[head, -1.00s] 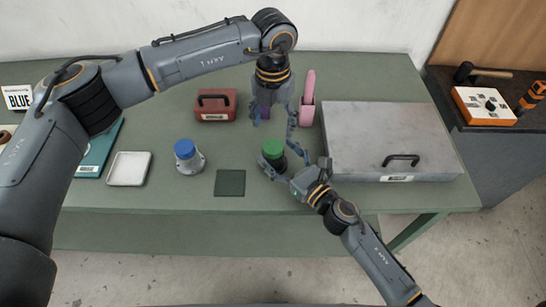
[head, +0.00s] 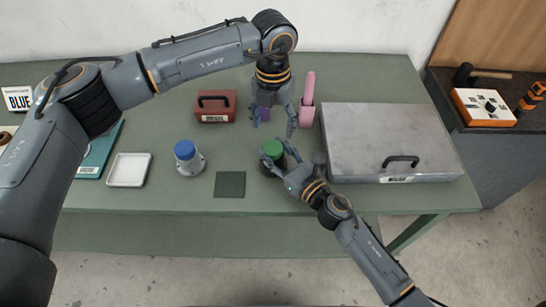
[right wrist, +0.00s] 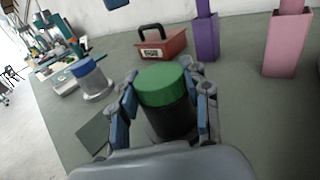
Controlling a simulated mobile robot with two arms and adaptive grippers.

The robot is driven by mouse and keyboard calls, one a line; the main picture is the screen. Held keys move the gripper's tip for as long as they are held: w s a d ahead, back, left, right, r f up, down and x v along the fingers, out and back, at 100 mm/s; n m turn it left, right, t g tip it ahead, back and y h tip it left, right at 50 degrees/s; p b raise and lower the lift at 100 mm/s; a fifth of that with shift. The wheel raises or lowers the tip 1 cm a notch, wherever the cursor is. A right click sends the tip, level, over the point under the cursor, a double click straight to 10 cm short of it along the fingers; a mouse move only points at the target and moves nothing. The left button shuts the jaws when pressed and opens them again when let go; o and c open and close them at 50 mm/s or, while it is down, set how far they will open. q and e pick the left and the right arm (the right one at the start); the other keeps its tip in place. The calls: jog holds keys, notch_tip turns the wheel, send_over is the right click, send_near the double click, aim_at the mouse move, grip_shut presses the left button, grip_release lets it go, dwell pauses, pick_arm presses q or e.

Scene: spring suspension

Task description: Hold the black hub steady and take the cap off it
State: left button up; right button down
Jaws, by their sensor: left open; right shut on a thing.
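The black hub (head: 266,169) stands upright on the green table with the green cap (head: 272,148) on its top. In the right wrist view the hub (right wrist: 172,122) is between my right fingers, with the cap (right wrist: 160,86) just above them. My right gripper (head: 277,159) is shut around the hub's sides from the lower right. My left gripper (head: 272,122) is open and empty, pointing down behind and above the cap, apart from it. The hub's lower part is partly hidden by my right fingers.
A grey flange with a blue cap (head: 186,151), a dark green square pad (head: 230,184) and a white tray (head: 128,170) lie to the left. A red box (head: 215,106), purple holder (right wrist: 206,38) and pink holder (head: 307,108) stand behind. A large grey case (head: 350,130) is right.

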aim_at(273, 147)
pick_arm(q)
jog(key=m, duration=0.5)
jog(key=shift+m, duration=0.4)
jog(key=m, duration=2.9)
jog(key=shift+m, duration=0.4)
jog(key=m, duration=0.4)
jog(key=shift+f+m, duration=0.4)
jog(key=shift+f, duration=3.6)
